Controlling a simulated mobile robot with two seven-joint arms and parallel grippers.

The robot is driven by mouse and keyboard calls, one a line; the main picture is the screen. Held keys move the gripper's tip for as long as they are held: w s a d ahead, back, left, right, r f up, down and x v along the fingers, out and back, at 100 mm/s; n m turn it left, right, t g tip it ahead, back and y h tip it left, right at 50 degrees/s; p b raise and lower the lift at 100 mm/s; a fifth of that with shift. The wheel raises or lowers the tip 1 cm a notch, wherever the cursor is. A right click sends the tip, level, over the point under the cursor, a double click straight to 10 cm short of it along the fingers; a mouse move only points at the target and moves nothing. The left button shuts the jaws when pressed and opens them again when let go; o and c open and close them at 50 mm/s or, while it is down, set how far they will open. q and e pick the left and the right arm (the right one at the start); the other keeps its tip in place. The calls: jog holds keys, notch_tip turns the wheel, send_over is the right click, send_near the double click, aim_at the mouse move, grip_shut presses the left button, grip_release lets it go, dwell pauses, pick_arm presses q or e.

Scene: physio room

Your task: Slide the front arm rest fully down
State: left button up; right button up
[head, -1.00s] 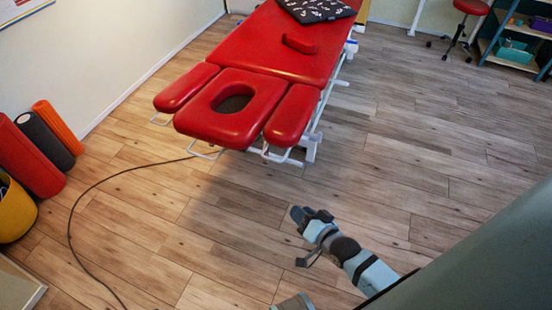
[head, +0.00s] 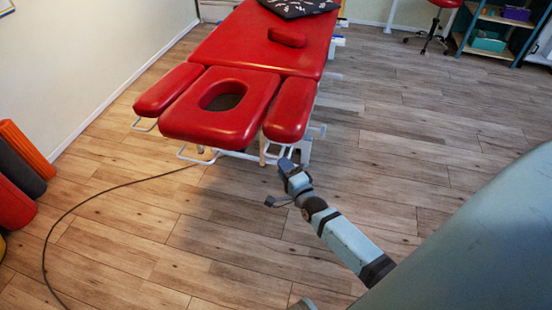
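The red treatment table (head: 262,45) stands at the top middle, with a red head section (head: 222,107) that has an oval face hole. A red padded arm rest (head: 168,89) lies on the left of the head section and another arm rest (head: 290,110) on its right. White metal bars show under both. My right gripper (head: 277,184) is below the right-hand arm rest in the picture, close to its white bar. Its fingers look apart, with nothing seen between them. I cannot tell whether it touches the bar. My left gripper is not in view.
A black cable (head: 95,190) runs across the wood floor from under the table. Red, black and orange rolls (head: 20,165) stand by the left wall. A stool (head: 432,30) and a shelf (head: 490,35) are at the top right. Floor right of the table is clear.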

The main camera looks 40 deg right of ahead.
aim_at(276, 157)
jog(key=w, duration=0.5)
jog(key=shift+d+r, duration=0.1)
jog(key=shift+d, duration=0.1)
